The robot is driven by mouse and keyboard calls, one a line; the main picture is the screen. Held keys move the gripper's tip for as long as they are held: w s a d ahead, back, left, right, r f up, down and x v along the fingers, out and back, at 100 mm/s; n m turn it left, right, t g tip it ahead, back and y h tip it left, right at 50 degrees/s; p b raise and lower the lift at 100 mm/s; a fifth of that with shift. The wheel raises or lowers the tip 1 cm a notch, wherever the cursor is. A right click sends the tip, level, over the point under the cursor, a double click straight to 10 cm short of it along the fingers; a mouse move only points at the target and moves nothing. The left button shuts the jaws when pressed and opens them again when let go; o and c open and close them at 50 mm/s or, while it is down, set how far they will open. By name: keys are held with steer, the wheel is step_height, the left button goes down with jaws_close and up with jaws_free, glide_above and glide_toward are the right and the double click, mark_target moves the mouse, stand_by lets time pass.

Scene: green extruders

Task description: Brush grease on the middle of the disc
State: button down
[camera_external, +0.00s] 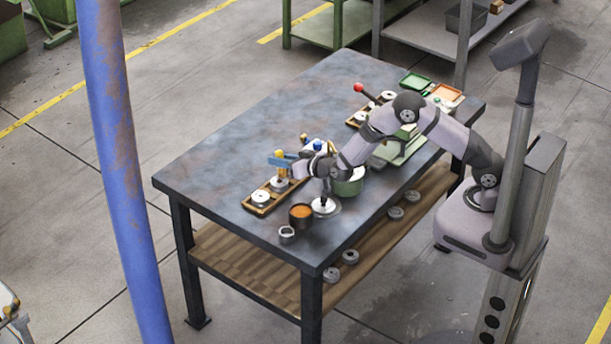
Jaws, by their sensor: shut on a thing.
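A round pale disc (325,208) lies on the blue-grey workbench near its front edge. A dark pot with orange grease (301,211) stands just left of the disc. Any grease on the disc is too small to tell.
A wooden tray (257,208) holds pale round parts. A green pot (349,185) stands close behind the disc. Green and orange bins (416,81) are at the far end. The bench's left part is clear.

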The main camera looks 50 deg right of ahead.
stand_by(0.3)
steer(key=shift+s+a+p, duration=0.15)
steer(key=shift+a, duration=0.85)
steer(key=shift+s+a+p, duration=0.1)
steer(key=shift+a+p, duration=0.05)
steer(key=shift+a, duration=0.85)
steer(key=shift+r, duration=0.1)
steer(key=shift+r+p, duration=2.3)
steer(key=shift+r, duration=0.6)
steer(key=shift+r, duration=0.1)
step_height(320, 180, up, 3)
steer(key=shift+f+p, duration=0.1)
steer(key=shift+p, duration=1.1)
steer(key=shift+f, duration=0.2)
steer(key=shift+f+b, duration=2.95)
steer(key=shift+f, duration=0.55)
